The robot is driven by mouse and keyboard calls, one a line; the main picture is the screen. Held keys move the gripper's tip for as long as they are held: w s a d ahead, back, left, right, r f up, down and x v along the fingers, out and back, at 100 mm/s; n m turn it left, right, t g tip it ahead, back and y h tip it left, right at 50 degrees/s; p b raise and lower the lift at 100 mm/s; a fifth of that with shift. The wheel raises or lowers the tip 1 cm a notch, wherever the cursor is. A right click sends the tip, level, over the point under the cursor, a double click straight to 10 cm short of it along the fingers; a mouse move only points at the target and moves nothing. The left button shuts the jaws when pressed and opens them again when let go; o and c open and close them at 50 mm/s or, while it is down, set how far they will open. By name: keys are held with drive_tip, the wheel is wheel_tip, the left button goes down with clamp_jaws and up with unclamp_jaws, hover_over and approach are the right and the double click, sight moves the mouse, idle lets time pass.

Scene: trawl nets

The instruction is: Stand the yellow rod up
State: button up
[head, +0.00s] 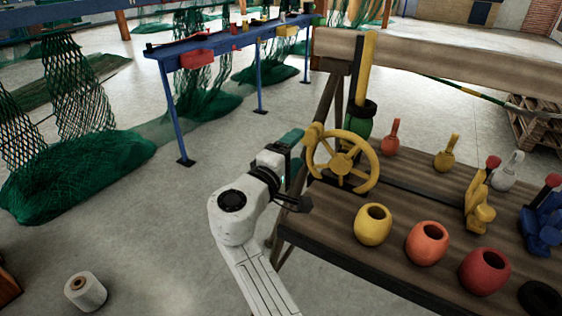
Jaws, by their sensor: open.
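A long yellow rod (366,62) is near upright, tilted slightly, in front of the wooden beam at the bench's far left corner. Its lower end meets a dark collar on a green holder (358,124); whether it is seated inside cannot be told. A shorter yellow lever with a red knob (480,200) stands on the bench at the right. My gripper (292,174) is open and appears empty, just left of the yellow handwheel (343,161), below and left of the rod. Its fingertips are partly hard to make out.
The wooden bench (400,199) carries yellow, orange and red hollow floats (427,242), small bottle-shaped pieces and a blue lever (543,222). A blue rack (168,105) with green nets stands behind. A white spool (86,291) is on the floor at left; floor between is clear.

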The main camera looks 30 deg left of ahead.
drive_tip(key=s, duration=0.6)
drive_tip(key=shift+s+a, duration=0.15)
drive_tip(key=shift+s, duration=0.15)
